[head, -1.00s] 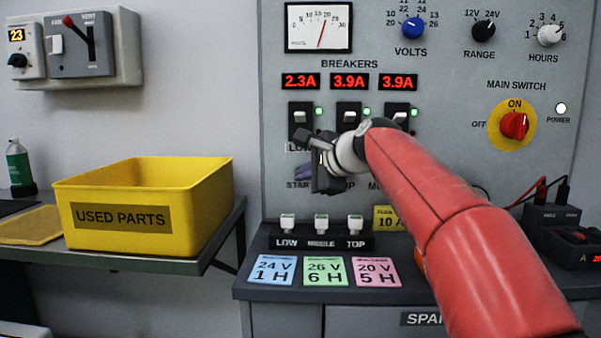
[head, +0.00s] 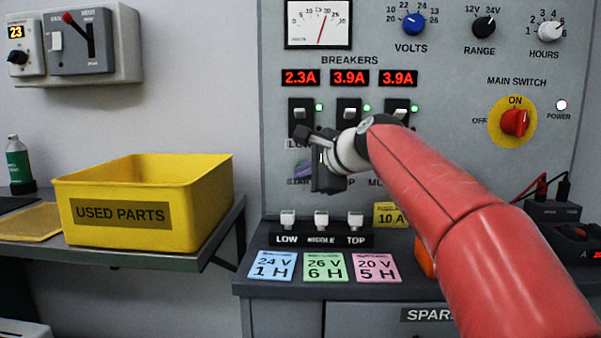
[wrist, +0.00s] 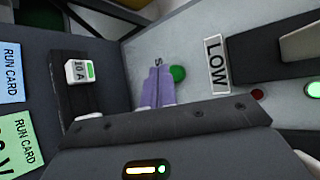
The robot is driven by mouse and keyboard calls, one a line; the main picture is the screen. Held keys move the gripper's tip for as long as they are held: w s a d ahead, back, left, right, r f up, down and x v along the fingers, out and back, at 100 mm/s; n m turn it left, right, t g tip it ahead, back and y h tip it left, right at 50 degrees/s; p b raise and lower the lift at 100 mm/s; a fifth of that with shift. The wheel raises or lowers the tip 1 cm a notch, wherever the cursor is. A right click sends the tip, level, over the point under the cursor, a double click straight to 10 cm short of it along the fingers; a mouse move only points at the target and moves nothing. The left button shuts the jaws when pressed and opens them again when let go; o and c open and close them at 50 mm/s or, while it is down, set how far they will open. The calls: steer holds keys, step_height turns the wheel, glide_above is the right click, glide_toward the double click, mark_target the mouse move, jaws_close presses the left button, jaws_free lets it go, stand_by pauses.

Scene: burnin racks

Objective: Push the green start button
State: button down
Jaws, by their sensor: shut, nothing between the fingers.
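The green start button (wrist: 178,73) shows in the wrist view as a round green knob on the grey panel, partly behind my gripper. My gripper (wrist: 159,70) has its purple fingers shut and empty, with the tips just left of the button in that view. I cannot tell whether they touch it or the panel. In the head view my gripper (head: 301,170) is in front of the START label, below the left breaker, and the button is hidden.
Breaker switches (head: 349,110) sit above my gripper, and a white LOW label (wrist: 215,64) is close by. Below, a shelf carries small LOW, MIDDLE and TOP modules (head: 321,221) and run cards (head: 324,266). A yellow used-parts bin (head: 215,205) stands at left.

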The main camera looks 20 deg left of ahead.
steer(key=shift+s+d+b, duration=0.2)
steer(key=shift+s+b, duration=0.15)
steer(key=shift+s, duration=0.45)
steer(key=shift+s+d+b, duration=0.2)
steer(key=shift+s+b, duration=0.15)
steer(key=shift+s, duration=0.5)
steer(key=shift+s+d+b, duration=0.2)
steer(key=shift+s+b, duration=0.15)
steer(key=shift+s, duration=0.45)
